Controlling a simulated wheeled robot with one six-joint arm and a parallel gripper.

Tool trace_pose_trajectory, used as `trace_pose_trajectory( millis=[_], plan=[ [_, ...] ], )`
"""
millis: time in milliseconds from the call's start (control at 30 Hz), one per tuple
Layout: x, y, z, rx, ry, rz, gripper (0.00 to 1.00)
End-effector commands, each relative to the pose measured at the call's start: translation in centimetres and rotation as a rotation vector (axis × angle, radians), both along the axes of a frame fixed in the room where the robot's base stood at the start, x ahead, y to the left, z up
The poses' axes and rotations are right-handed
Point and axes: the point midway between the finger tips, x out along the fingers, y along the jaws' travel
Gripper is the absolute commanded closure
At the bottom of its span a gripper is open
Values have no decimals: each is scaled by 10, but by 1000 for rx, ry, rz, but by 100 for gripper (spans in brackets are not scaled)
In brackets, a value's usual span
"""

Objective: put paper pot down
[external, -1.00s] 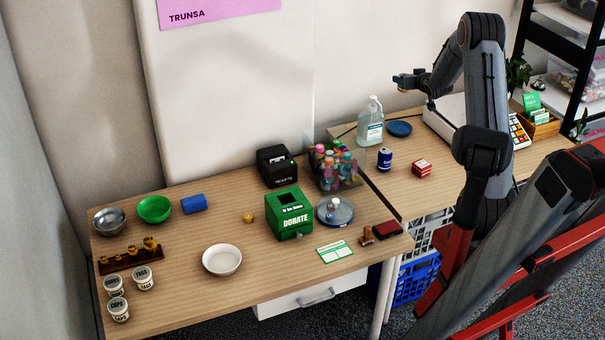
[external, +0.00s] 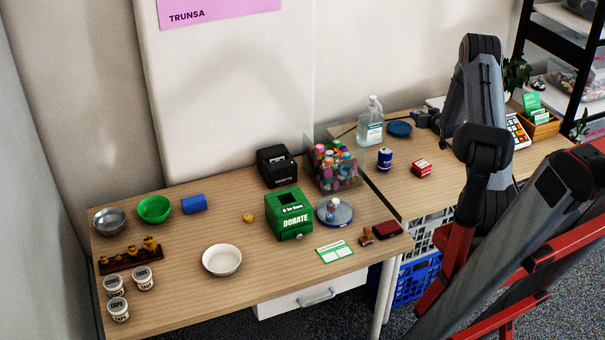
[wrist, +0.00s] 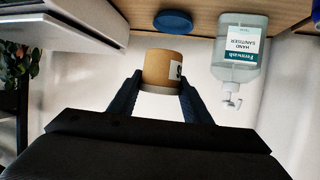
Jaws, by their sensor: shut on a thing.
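The paper pot (wrist: 163,68) is brown with a pale label at one side, and shows in the middle of the wrist view. My gripper (wrist: 157,88) is shut on it, one dark finger on each side. In the external view, the dark end of my arm (external: 426,120) is low over the back table, right of the blue disc. The pot cannot be made out there. The wrist view is upside down, with the tabletop at its top edge; I cannot tell whether the pot touches the table.
The blue disc (external: 399,129) lies near the sanitizer bottle (external: 370,122); both show close to the pot in the wrist view. A blue can (external: 385,158) and a red box (external: 421,168) stand in front. A plant (wrist: 18,65) is at the side.

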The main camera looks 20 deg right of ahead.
Motion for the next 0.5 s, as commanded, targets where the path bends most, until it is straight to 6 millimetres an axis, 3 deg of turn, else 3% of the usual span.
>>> trace_pose_trajectory(
  millis=[500],
  plan=[
    [0,0,-71,0,0,1,80]
  ],
)
